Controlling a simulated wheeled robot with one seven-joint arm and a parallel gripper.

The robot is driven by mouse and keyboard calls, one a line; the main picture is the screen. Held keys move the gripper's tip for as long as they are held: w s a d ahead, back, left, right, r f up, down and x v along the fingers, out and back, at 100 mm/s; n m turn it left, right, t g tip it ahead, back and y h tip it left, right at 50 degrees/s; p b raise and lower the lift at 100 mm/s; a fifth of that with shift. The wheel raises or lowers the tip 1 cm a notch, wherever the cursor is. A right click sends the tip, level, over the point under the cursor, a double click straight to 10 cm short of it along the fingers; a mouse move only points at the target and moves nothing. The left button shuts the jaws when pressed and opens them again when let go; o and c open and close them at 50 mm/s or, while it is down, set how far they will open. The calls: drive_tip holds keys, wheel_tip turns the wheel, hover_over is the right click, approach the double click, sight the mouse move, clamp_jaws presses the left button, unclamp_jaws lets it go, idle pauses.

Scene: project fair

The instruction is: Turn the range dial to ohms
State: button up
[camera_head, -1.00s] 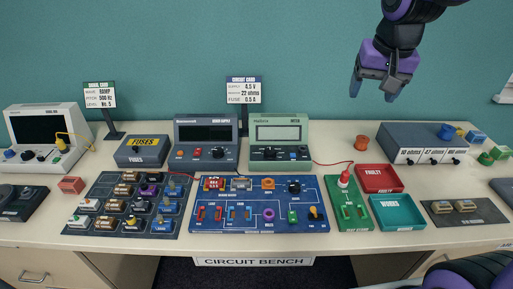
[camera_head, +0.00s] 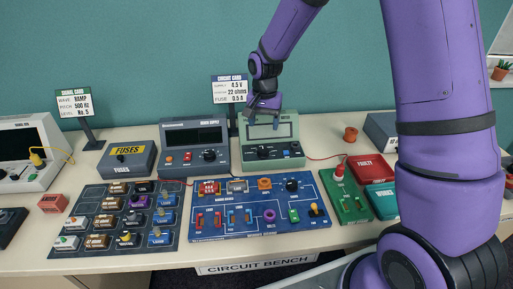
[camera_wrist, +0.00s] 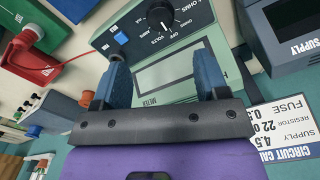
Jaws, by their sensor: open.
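The meter (camera_head: 288,131) is a green box with a grey screen, standing at the back of the bench. Its black range dial (camera_wrist: 160,14) shows at the top edge of the wrist view, with OFF, VOLTS and OHMS lettered around it; I cannot surely tell which label its pointer marks. A blue button (camera_wrist: 121,38) sits beside the dial. My gripper (camera_head: 264,112) is above the meter's upper part. In the wrist view my open gripper (camera_wrist: 163,72) has its two blue fingers apart, with nothing between them but the meter's face behind; the dial lies beyond the fingertips.
The bench supply (camera_head: 194,136) stands left of the meter, and the circuit card (camera_head: 229,90) stands behind. The blue circuit board (camera_head: 255,225) lies in front. A red lead (camera_head: 322,158) runs from the meter to the green test stand (camera_head: 347,205). The red tray (camera_head: 371,168) is to the right.

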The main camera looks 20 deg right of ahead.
sight(263, 149)
wheel_tip(263, 149, down, 11)
drive_tip(key=shift+r, duration=0.1)
idle(0.4)
drive_tip(key=c, duration=0.9)
